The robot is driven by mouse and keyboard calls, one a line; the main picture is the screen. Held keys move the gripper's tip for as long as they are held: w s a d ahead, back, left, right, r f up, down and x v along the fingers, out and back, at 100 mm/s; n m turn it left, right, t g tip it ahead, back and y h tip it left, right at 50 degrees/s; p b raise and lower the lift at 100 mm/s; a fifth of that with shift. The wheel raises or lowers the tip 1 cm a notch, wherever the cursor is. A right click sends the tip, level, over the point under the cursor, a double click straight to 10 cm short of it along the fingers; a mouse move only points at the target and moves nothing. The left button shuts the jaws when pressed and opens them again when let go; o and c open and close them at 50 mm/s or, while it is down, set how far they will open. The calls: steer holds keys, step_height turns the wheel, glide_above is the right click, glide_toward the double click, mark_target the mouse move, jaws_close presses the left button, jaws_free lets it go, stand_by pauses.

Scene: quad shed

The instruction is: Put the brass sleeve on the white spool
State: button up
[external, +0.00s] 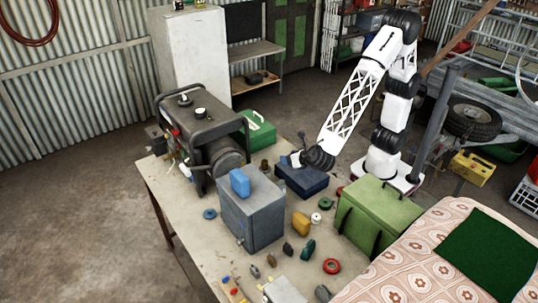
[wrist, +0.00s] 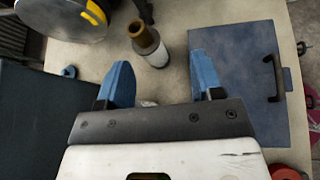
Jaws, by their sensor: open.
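A brass-coloured upright piece (wrist: 145,40) with a ringed top stands ahead of my gripper (wrist: 160,60) in the wrist view. Its lower part looks pale grey, and I cannot tell whether that is a separate part. A small brown shape (external: 265,167) beside the dark blue box in the external view seems to be the same piece. My gripper's blue fingers are open and apart, with nothing held. The white spool (external: 316,218) lies on the table in front of the dark blue box. A pale bit (wrist: 148,103) shows between the fingers, mostly hidden.
A dark blue box (wrist: 235,75) stands right of the fingers, and a grey box (external: 248,215) left. A generator (external: 205,140) stands at the back left. A green case (external: 380,215) is to the right. A red ring (external: 331,266) and several small parts lie in front.

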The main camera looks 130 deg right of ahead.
steer(key=s+a+r+m+y, duration=0.3)
steer(key=s+m, duration=0.3)
steer(key=s, duration=0.5)
steer(key=s+a+r+m+y, duration=0.3)
steer(key=s+r+m+y, duration=0.1)
steer(key=s, duration=0.8)
steer(key=s+a+r+m+y, duration=0.3)
steer(key=s+m+y, duration=0.2)
steer(key=s+m, duration=0.3)
steer(key=s, duration=0.3)
steer(key=shift+s+a+r+t, duration=0.25)
steer(key=shift+s+a+t, duration=0.05)
steer(key=shift+t, duration=0.1)
